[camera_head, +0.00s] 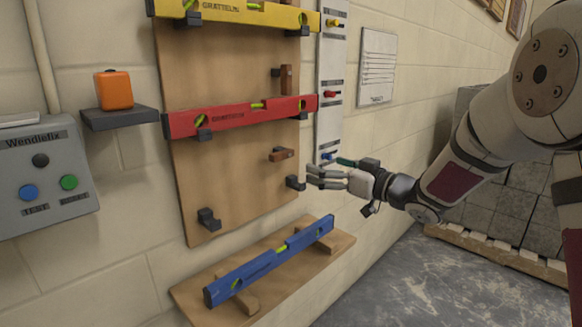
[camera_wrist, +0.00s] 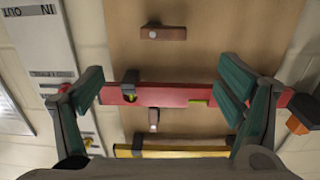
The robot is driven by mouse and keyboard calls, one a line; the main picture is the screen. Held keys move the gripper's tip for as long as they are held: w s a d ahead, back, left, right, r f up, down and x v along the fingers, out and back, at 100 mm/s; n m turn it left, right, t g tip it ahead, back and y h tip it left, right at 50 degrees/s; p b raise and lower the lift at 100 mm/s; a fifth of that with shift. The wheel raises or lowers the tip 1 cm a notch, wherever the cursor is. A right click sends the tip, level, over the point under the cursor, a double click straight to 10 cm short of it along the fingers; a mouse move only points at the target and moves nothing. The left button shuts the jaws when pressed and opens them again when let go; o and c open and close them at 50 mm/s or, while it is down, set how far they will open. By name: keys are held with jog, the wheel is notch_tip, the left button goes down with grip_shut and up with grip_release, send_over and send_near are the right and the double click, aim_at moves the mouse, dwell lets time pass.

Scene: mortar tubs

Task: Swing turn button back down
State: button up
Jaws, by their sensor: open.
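The lower wooden turn button (camera_head: 282,154) lies about level on the board (camera_head: 235,180), above two empty black hooks. It also shows level in the wrist view (camera_wrist: 163,33). The upper turn button (camera_head: 287,79) stands upright above the red level (camera_head: 240,116). The blue level (camera_head: 270,258) lies on the sloping wooden shelf below the board. My gripper (camera_head: 318,172) is open and empty, in front of the board's right edge. In the wrist view its fingers (camera_wrist: 162,92) stand wide apart, with the red level behind them, and appear clear of both buttons.
The yellow level (camera_head: 235,12) hangs at the top. The empty hooks (camera_head: 208,220) stick out of the board. A labelled strip with coloured tags (camera_head: 331,60) runs beside it. A small shelf (camera_head: 120,117) holds an orange block (camera_head: 114,90), above a grey control box (camera_head: 45,175).

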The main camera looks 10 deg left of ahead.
aim_at(285, 155)
jog(key=b+x, duration=0.2)
jog(key=x, duration=1.2)
jog(key=shift+s+a+f, duration=0.15)
jog(key=shift+s, duration=0.05)
jog(key=shift+c, duration=0.3)
jog(key=c, duration=1.1)
